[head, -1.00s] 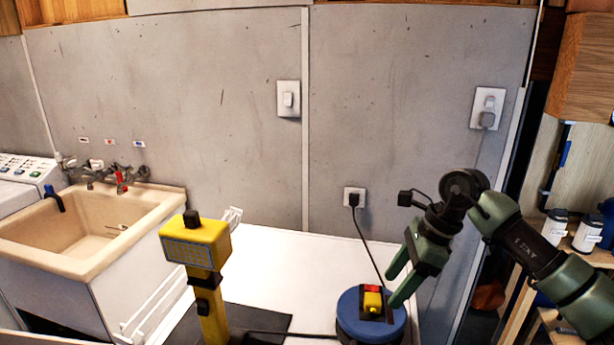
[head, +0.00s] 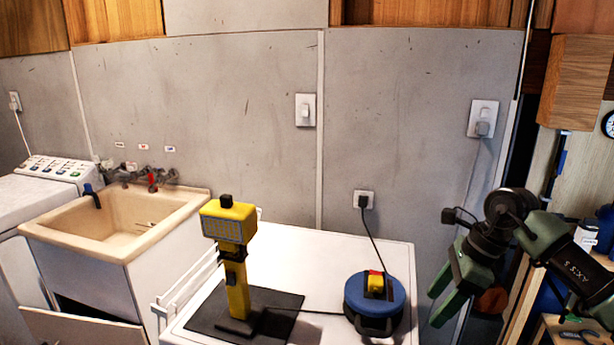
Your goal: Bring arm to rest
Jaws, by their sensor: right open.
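My right gripper (head: 447,291) is open and empty. It hangs with its green fingers pointing down and left, to the right of the white counter top and apart from the blue round device (head: 361,301). That device has a yellow and red switch (head: 376,281) on top, and nothing touches it. My right arm comes in from the right edge, bent at the wrist. My left gripper is not in the head view.
A yellow work lamp (head: 236,262) stands on a dark mat (head: 275,301) on the white top (head: 300,255). A beige sink (head: 118,258) and washing machine (head: 40,205) are at left. A black plug and cord run from the wall outlet (head: 364,199). Shelves stand at right.

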